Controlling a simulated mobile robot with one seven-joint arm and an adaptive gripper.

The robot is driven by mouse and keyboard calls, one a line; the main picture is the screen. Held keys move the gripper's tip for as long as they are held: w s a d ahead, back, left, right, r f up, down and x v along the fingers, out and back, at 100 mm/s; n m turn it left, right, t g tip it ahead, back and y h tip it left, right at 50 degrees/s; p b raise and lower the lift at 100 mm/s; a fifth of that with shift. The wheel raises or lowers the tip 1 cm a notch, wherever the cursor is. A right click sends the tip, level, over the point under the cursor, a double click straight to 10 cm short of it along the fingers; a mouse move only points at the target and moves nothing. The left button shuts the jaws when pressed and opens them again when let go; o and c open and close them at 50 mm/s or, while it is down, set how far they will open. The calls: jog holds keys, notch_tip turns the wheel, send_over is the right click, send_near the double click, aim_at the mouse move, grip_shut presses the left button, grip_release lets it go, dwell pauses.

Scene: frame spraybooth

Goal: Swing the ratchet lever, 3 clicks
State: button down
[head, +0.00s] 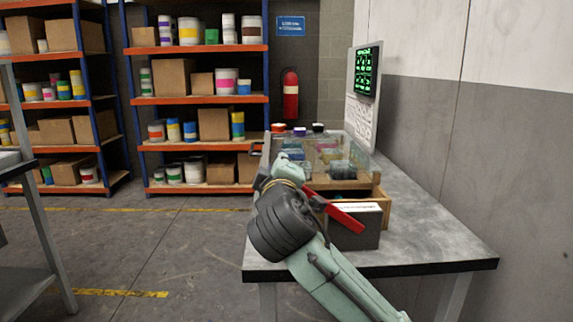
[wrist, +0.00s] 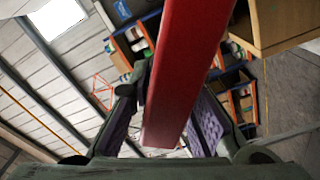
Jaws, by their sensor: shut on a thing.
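The red ratchet lever (head: 345,215) slopes down to the right in the head view, over the front of the bench fixture. It is a long red bar (wrist: 184,70) running between my fingers in the wrist view. My gripper (wrist: 168,108) is shut on the lever, with a purple-padded finger on each side. In the head view, my gripper (head: 288,172) is beside the lever's upper left end, and my dark wrist and arm partly hide it. The ratchet mechanism and the lever's pivot cannot be made out.
A dark box with a white top (head: 353,232) stands just under the lever. A clear-walled case (head: 335,150) and wooden tray (head: 378,200) sit behind it on the grey bench (head: 440,238). A panel with a green display (head: 367,70) stands behind. The bench's right side is clear.

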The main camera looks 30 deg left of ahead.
jog(key=shift+f, duration=0.1)
dwell(0.3)
jog(key=c, duration=1.5)
grip_release()
